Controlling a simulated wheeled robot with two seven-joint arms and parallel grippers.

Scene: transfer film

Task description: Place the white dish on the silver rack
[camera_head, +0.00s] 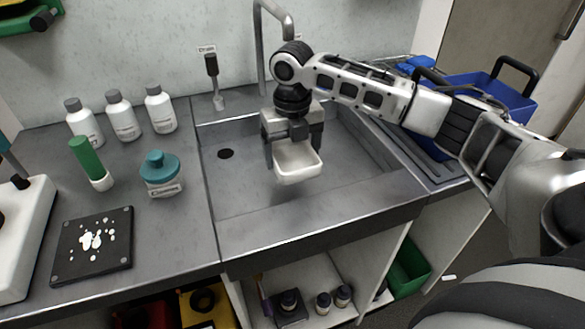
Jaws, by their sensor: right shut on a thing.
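The white dish (299,167) is a small rectangular tray. My right gripper (293,148) is shut on its back edge and holds it over the grey sink (240,195). The dish hangs apart from the sink floor, tilted slightly towards the camera. A grey metal rack or ridged drainer (437,172) lies right of the sink, partly hidden behind my right arm; I cannot tell whether it is the silver rack. My left gripper is not in view.
A tap (274,12) rises behind the sink. White bottles (122,115), a green-topped bottle (88,163) and a teal-capped jar (161,174) stand left on the counter. A black plate with white bits (75,262) lies in front. A blue crate (490,92) is at right.

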